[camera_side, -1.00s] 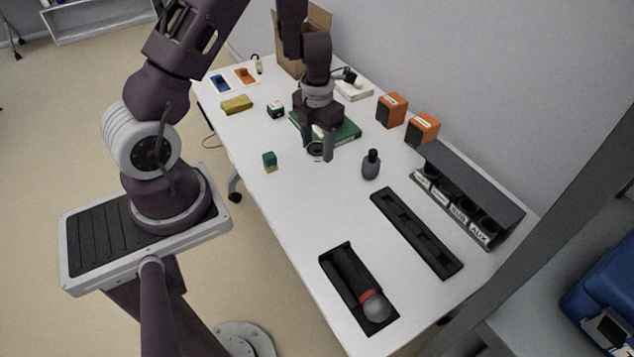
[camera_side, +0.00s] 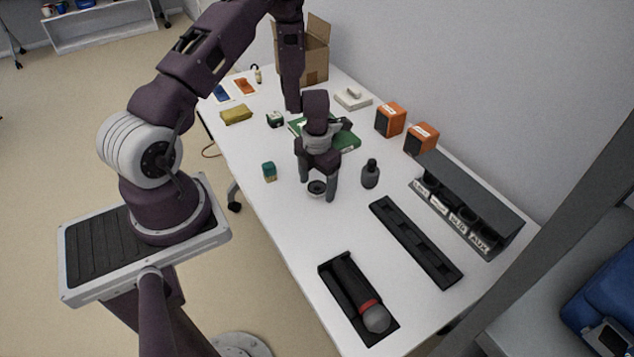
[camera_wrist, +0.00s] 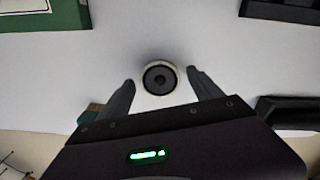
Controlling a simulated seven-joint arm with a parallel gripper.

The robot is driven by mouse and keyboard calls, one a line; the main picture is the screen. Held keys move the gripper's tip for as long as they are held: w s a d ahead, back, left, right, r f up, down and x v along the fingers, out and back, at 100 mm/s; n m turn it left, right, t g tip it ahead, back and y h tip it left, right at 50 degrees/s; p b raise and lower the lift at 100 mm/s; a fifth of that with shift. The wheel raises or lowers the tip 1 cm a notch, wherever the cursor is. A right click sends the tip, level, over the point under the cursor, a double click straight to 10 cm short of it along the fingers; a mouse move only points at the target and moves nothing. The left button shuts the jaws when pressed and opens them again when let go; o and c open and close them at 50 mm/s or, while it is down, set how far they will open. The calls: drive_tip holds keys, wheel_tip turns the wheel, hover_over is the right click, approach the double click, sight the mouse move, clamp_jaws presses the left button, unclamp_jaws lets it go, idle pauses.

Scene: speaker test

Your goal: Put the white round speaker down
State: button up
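The white round speaker (camera_side: 317,187) sits on the white table, its dark face up. It also shows in the wrist view as a dark disc with a pale rim (camera_wrist: 160,78). My gripper (camera_side: 318,198) is low over the table with a finger on each side of the speaker. In the wrist view the fingertips (camera_wrist: 160,77) stand apart, with a narrow gap between each finger and the speaker's rim. The gripper looks open around it. The speaker appears to rest on the table, though its underside is hidden.
A teal block (camera_side: 269,171) is to the left and a dark grey bottle (camera_side: 370,174) to the right. A green box (camera_side: 345,141) lies behind. A long black tray (camera_side: 415,240), a case with a microphone (camera_side: 375,317) and a labelled rack (camera_side: 470,205) are further right and forward.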

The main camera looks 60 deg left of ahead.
sight(318, 187)
drive_tip(key=d+r+m+t+h, duration=0.1)
drive_tip(key=d+r+m, duration=0.25)
drive_tip(key=r, duration=0.45)
drive_tip(key=d+r+m, duration=0.2)
drive_tip(key=r+m, duration=0.2)
drive_tip(key=r, duration=0.4)
drive_tip(key=d+r+m+t+h, duration=0.1)
drive_tip(key=d+r+m, duration=0.25)
drive_tip(key=r, duration=0.55)
drive_tip(key=s+d+r+m+t, duration=0.1)
drive_tip(key=s+r+m, duration=0.3)
drive_tip(key=m, duration=0.5)
drive_tip(key=s+d+r+m+t+y, duration=0.1)
drive_tip(key=s+r+m, duration=0.3)
drive_tip(key=s+m, duration=0.4)
drive_tip(key=s+d+r+m+t+y, duration=0.1)
drive_tip(key=s+d+r+m, duration=0.2)
drive_tip(key=s+m, duration=0.3)
drive_tip(key=r+m, duration=0.1)
drive_tip(key=m, duration=0.4)
drive_tip(key=shift+s+d+r+t, duration=0.15)
drive_tip(key=shift+s+d+t, duration=0.05)
drive_tip(key=shift+d+t, duration=0.1)
